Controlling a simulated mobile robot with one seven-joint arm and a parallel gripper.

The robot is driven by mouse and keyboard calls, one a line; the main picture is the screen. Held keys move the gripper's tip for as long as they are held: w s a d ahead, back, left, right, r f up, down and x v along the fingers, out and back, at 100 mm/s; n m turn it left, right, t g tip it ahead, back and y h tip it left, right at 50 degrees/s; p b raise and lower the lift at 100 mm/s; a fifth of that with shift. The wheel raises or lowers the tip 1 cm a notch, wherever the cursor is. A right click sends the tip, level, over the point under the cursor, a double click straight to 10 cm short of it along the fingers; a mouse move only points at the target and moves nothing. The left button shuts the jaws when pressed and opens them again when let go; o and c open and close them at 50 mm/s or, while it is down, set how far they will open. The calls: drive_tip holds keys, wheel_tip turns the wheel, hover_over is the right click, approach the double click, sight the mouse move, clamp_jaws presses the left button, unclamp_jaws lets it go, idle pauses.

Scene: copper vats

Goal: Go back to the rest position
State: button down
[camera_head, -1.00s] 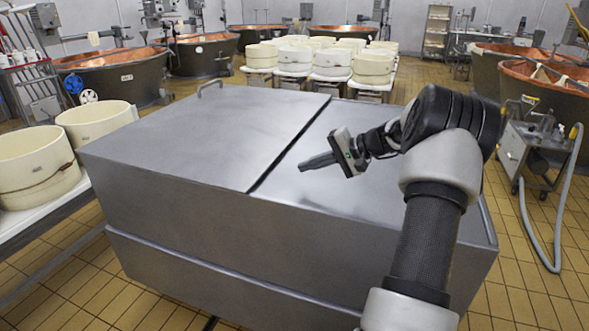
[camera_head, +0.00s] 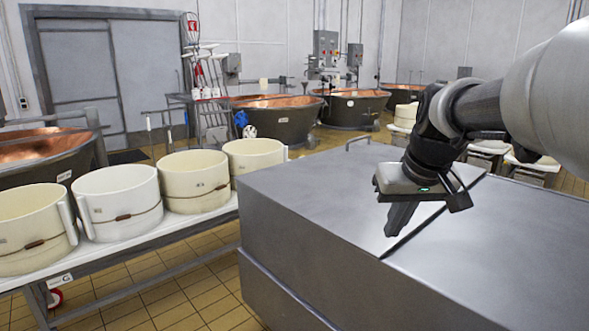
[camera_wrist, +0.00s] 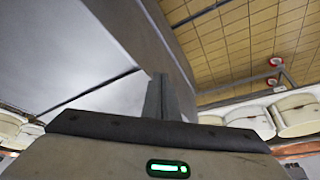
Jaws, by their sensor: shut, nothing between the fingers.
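My gripper (camera_head: 401,219) hangs from my arm in the right half of the head view, pointing down over the metal chest. Its fingers are together with nothing between them. In the wrist view the closed fingers (camera_wrist: 163,98) stand out beyond the gripper body. The grey metal chest (camera_head: 310,205) has a flat two-part lid with a seam and a handle at its far edge. The fingertips look close above the lid; the exact gap cannot be told.
Several cream cheese moulds (camera_head: 118,202) stand on a white-topped table (camera_head: 150,238) to the left of the chest. Copper vats (camera_head: 272,118) stand further back. A grey door (camera_head: 85,75) is in the back wall. Tiled floor (camera_head: 185,300) shows between table and chest.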

drive_tip(key=s+a+f, duration=0.3)
drive_tip(key=s, duration=0.7)
drive_tip(key=s+a+f, duration=0.2)
drive_tip(key=s+a, duration=0.1)
drive_tip(key=s, duration=0.6)
wheel_tip(320, 180, up, 16)
drive_tip(key=p, duration=1.6)
drive_tip(key=shift+s+r+m+t+h+p, duration=0.2)
drive_tip(key=shift+s+m+t+h+p, duration=0.1)
drive_tip(key=shift+p, duration=0.05)
